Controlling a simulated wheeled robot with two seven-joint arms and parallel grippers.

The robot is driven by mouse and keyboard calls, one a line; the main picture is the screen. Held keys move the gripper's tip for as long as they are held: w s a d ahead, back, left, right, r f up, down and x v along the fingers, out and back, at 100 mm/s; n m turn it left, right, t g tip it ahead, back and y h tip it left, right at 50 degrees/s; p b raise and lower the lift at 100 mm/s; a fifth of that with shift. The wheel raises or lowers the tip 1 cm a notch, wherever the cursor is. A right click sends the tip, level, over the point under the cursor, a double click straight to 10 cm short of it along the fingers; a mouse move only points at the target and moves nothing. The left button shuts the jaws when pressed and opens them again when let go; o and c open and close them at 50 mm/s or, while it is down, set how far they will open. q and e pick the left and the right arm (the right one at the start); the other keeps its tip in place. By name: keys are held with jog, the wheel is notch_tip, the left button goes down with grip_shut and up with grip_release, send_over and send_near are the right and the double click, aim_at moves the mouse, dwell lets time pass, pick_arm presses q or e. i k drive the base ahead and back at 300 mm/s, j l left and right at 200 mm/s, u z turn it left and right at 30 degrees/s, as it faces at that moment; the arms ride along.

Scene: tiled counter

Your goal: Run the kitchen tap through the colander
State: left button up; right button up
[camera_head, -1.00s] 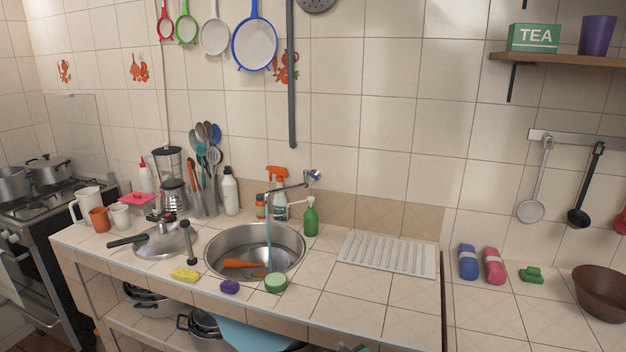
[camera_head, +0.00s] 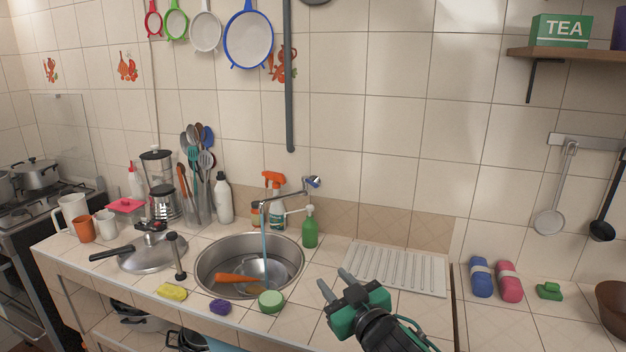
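The tap (camera_head: 290,197) comes out of the tiled wall, with its spout over the round steel sink (camera_head: 203,282). A thin bluish stream of water (camera_head: 264,240) falls from the spout into the sink. An orange-handled utensil (camera_head: 235,278) and a clear or shiny round item lie in the sink; I cannot tell what the round item is. Mesh strainers hang on the wall: blue-rimmed (camera_head: 248,40), white (camera_head: 205,32), green and red. My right gripper (camera_head: 335,284) is open and empty above the counter, right of the sink. My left gripper is out of view.
A ridged drainboard (camera_head: 395,268) lies right. A pan lid (camera_head: 153,254) lies left.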

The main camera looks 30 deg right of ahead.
aim_at(304, 179)
jog(key=i+l, duration=0.9)
jog(key=i, duration=0.1)
